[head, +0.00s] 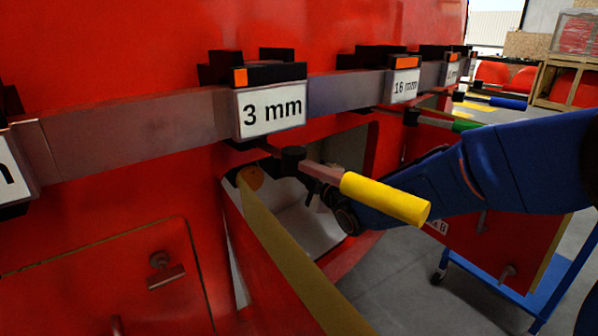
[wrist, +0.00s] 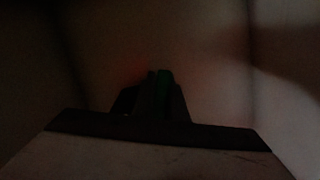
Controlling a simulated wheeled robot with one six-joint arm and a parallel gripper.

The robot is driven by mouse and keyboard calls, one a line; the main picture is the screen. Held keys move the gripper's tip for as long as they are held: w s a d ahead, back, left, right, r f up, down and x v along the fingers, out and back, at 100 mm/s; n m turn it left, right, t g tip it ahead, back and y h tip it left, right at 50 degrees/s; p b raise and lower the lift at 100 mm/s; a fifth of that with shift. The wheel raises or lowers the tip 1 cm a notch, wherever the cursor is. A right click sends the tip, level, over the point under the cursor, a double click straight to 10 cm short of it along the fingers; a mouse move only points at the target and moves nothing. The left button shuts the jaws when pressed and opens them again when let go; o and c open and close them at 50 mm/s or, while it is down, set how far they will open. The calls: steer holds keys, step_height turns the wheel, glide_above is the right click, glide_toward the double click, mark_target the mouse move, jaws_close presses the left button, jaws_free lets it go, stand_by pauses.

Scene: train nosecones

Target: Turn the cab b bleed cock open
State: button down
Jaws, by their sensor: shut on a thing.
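In the head view my blue arm reaches from the right into an open recess (head: 335,150) in the red nosecone, and the gripper end is hidden inside it. The wrist view is very dark. There my gripper (wrist: 160,80) shows as dark fingers close together, shut on a small dark green piece (wrist: 165,78), which I take to be the cab b bleed cock's handle. The rest of the cock cannot be made out, nor can its angle.
A grey rail with 3 mm (head: 271,110) and 16 mm (head: 405,86) labels crosses above the recess. A yellow-handled tool (head: 386,200) juts out close to my arm. A long yellow strip (head: 290,262) runs along the front. A blue trolley (head: 530,300) stands right.

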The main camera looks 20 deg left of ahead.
stand_by(0.3)
steer(key=c, duration=1.8)
jaws_free()
steer(key=shift+o, duration=0.2)
steer(key=v, duration=1.7)
steer(key=shift+s, duration=0.25)
steer(key=shift+d, duration=0.1)
steer(key=shift+c, duration=0.3)
